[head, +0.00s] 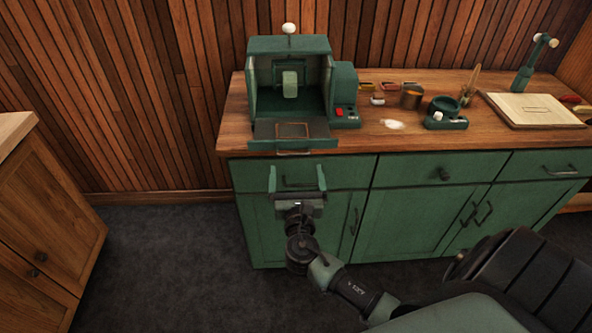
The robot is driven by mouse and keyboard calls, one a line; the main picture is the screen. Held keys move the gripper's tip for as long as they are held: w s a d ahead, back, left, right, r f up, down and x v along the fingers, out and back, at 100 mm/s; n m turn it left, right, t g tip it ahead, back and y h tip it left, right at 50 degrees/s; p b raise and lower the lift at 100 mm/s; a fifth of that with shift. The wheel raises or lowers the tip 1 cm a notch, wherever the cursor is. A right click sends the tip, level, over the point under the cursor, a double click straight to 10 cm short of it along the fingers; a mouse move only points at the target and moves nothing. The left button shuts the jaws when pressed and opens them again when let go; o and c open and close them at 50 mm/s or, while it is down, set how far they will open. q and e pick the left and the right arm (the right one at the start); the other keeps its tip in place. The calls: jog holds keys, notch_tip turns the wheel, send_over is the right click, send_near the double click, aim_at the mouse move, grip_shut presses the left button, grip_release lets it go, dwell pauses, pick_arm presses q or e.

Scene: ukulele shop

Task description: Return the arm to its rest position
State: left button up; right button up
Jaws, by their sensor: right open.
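My right gripper (297,181) is open, its two green fingers pointing up and away from me. Nothing shows between the fingers. It hangs in front of the green cabinet (405,220), just below the counter's front edge and under the green machine (289,90). My right arm (345,285) reaches in from the lower right, bent at the wrist. My left gripper is not in view.
The wooden countertop (385,143) holds a small dish device (446,114), a tin (411,99), a pale board (530,110) and a green lamp-like stand (525,72). A wooden cabinet (45,235) stands at left. Dark floor (165,260) between the cabinets is clear.

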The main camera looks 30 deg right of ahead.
jog(key=shift+f, duration=0.1)
dwell(0.3)
jog(key=s+a+f+m+g+y, duration=0.25)
jog(key=s+f+m+g, duration=0.35)
jog(key=f, duration=1.1)
jog(key=s+a+f+m+g+y, duration=0.1)
jog(key=s+f+m+g+y, duration=0.2)
jog(key=s+f, duration=0.85)
jog(key=s+a+f+m+g+y, duration=0.2)
jog(key=s+f+m, duration=0.7)
jog(key=s, duration=0.5)
jog(key=s+a+f+m+g+y, duration=0.2)
jog(key=s+a+f+m, duration=0.3)
jog(key=s+f+m, duration=0.4)
jog(key=s+f+g, duration=0.1)
jog(key=s+f, duration=0.3)
jog(key=s, duration=0.1)
jog(key=shift+s+f, duration=0.15)
jog(key=shift+f, duration=0.05)
